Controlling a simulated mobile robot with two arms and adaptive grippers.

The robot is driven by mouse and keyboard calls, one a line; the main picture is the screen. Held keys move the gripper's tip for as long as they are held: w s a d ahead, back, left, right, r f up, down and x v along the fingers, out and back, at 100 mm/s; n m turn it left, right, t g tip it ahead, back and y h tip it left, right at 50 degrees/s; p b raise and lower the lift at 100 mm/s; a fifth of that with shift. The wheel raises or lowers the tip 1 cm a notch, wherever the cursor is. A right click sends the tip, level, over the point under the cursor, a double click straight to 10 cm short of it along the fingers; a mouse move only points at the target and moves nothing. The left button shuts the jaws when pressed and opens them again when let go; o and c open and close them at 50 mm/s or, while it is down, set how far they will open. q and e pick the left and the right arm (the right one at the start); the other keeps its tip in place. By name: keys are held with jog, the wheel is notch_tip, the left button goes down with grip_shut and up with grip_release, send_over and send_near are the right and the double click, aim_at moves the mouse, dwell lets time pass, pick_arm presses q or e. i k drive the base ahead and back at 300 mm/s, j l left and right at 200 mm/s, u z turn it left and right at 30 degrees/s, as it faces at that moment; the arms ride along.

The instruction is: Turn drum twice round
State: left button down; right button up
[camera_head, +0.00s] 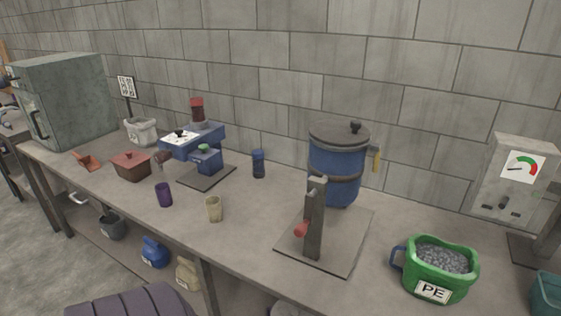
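A blue drum (328,178) with a dark band and a grey lid (335,136) stands upright on the workbench at centre right. The lid has a black knob on top. A brass-coloured handle (376,158) sticks out at the drum's right side. In front of the drum a dark grey post (315,222) with a red knob (301,230) at its side rises from a flat base plate (347,240) and hides part of the drum's lower left. Neither of my grippers shows in the head view.
A green tub (418,277) of grey pellets marked PE stands right of the plate, and a grey gauge box (514,181) beyond it. A beige cup (213,209), purple cup (164,195) and dark blue cup (258,163) stand left. A block wall rises behind.

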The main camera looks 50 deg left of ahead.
aim_at(342, 167)
jog(key=u, duration=1.4)
